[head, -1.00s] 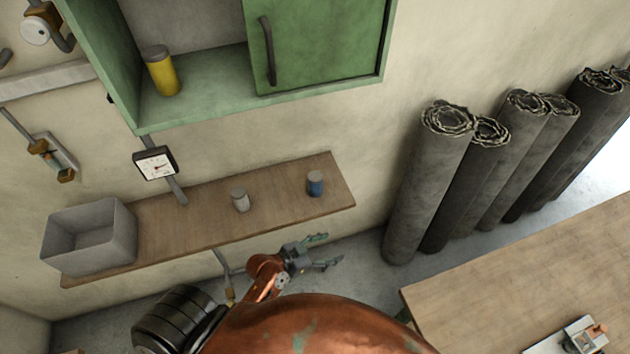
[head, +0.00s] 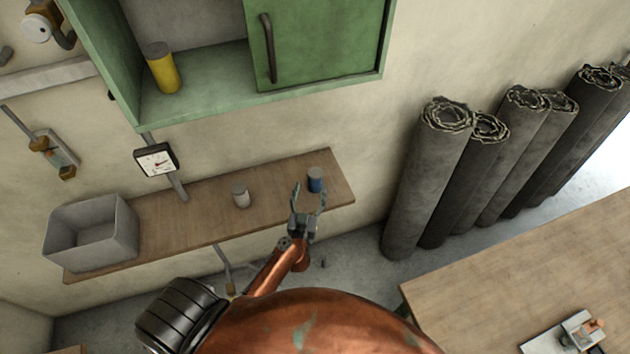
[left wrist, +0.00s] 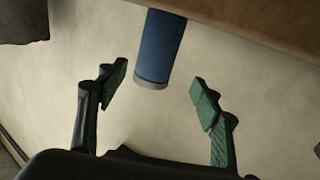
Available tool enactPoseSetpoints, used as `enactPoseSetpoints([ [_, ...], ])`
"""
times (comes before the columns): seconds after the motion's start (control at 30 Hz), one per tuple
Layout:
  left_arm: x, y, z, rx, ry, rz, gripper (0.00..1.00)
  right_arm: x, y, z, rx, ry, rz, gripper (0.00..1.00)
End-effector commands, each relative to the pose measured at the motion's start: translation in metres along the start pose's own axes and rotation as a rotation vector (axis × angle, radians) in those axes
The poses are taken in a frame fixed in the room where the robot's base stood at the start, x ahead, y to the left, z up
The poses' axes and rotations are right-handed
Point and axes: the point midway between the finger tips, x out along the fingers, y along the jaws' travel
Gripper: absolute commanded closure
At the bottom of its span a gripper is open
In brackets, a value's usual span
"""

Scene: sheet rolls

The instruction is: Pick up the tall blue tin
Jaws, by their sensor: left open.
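The blue tin (head: 316,180) with a dark grey lid stands upright near the right end of the wooden wall shelf (head: 205,203). My left gripper (head: 309,191) is open at the shelf's front edge, with its fingers pointing at the tin. In the left wrist view, the tin (left wrist: 160,48) shows just beyond the gap between the open fingers (left wrist: 157,88). My right gripper is not in view.
A pale grey tin (head: 241,196) stands left of the blue one. A grey bin (head: 90,233) sits at the shelf's left end. Above hangs a green cabinet (head: 265,98) holding a yellow tin (head: 162,68). Dark rolls (head: 428,180) lean at right, behind a wooden table (head: 520,265).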

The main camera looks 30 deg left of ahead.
Motion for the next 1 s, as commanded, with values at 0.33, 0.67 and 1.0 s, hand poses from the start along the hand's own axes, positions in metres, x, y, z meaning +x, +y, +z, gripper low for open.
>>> enactPoseSetpoints([
  [0.33, 0.043, 0.007, -0.004, -0.006, 0.004, 0.001, 0.4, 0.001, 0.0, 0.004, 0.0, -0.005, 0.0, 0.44],
  [0.67, 0.068, 0.008, -0.004, -0.001, 0.002, 0.004, 0.4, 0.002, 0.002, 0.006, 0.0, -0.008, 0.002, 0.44],
  [1.0, 0.068, 0.008, -0.004, -0.002, 0.002, 0.005, 0.54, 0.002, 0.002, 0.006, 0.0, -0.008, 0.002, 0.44],
])
